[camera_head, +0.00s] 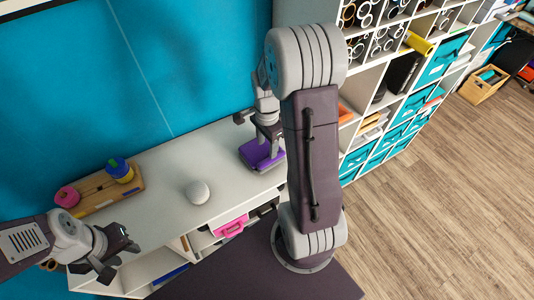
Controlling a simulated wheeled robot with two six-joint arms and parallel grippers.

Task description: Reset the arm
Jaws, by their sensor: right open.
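My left gripper (122,259) is at the lower left, in front of the white table's (160,215) near edge. Its two dark fingers are spread and nothing shows between them. My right gripper (262,143) is over the far right part of the table, partly behind my own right arm. It is open, just above or at a purple tray-like object (250,157); I cannot tell whether they touch. My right arm covers part of that object.
A wooden board (98,197) bears a pink roll (67,196) and a blue and yellow roll stack (119,170). A white ball-like object (198,192) lies mid-table. A pink bin (231,226) is on the shelf below.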

